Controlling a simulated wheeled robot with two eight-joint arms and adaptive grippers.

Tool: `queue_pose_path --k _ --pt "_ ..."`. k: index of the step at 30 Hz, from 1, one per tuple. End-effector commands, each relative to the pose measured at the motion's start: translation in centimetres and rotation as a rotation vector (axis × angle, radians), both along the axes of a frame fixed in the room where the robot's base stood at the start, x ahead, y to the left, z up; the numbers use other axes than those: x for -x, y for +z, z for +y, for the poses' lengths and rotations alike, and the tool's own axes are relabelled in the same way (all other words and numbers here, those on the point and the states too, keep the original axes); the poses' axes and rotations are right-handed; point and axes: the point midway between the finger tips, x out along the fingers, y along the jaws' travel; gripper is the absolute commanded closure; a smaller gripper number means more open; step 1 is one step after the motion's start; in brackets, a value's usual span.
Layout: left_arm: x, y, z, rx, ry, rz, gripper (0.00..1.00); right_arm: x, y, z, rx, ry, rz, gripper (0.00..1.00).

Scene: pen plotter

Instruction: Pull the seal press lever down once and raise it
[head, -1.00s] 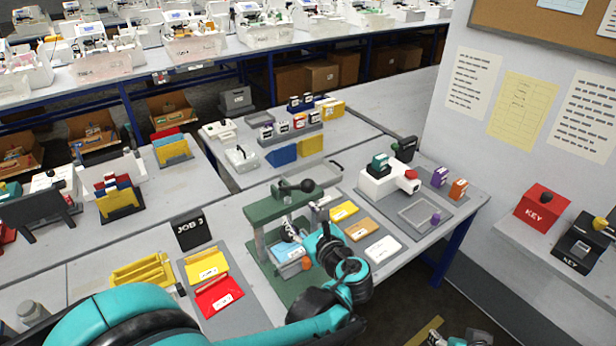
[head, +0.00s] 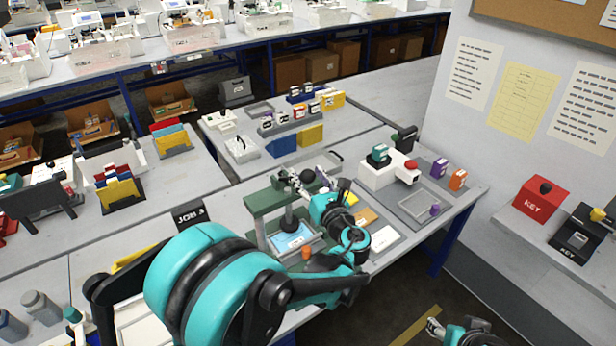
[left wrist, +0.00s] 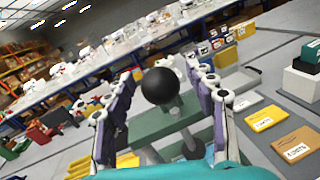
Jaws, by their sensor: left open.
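The seal press has a green frame (head: 268,202) and stands on the near table, with a light blue sheet (head: 292,240) in its base. Its lever ends in a black ball knob (head: 307,176). My left gripper (head: 304,181) is at the top of the press, around the knob. In the left wrist view the black knob (left wrist: 160,87) sits between the two spread fingers of the left gripper (left wrist: 163,78), with gaps at both sides. The fingers are open. The right gripper (head: 434,326) shows small at the bottom edge, apart from the table.
Yellow and orange cards (head: 364,216) and a white card (head: 384,238) lie right of the press. A white device with a red knob (head: 388,172) and a grey tray (head: 424,202) stand farther right. My left arm hides the near-left table.

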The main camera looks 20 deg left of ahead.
Motion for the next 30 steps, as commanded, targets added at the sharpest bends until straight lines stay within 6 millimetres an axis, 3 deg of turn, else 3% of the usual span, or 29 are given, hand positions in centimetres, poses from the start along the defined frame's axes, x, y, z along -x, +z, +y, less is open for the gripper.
queue_pose_path --k 5,12,22,30 --pt "0.0 0.0 0.0 0.001 0.000 -0.001 0.44 0.0 0.0 0.0 0.000 0.000 0.000 0.51" --pt "0.0 0.0 0.0 0.001 0.000 -0.001 1.00 0.0 0.0 0.0 0.000 0.000 0.000 0.51" --pt "0.1 -0.4 -0.2 0.002 -0.002 0.000 1.00 0.0 -0.3 0.0 0.000 0.000 0.000 0.51" --pt "0.8 -2.2 -1.1 0.003 -0.002 0.000 1.00 0.0 -2.0 0.0 0.000 0.000 0.000 0.51"
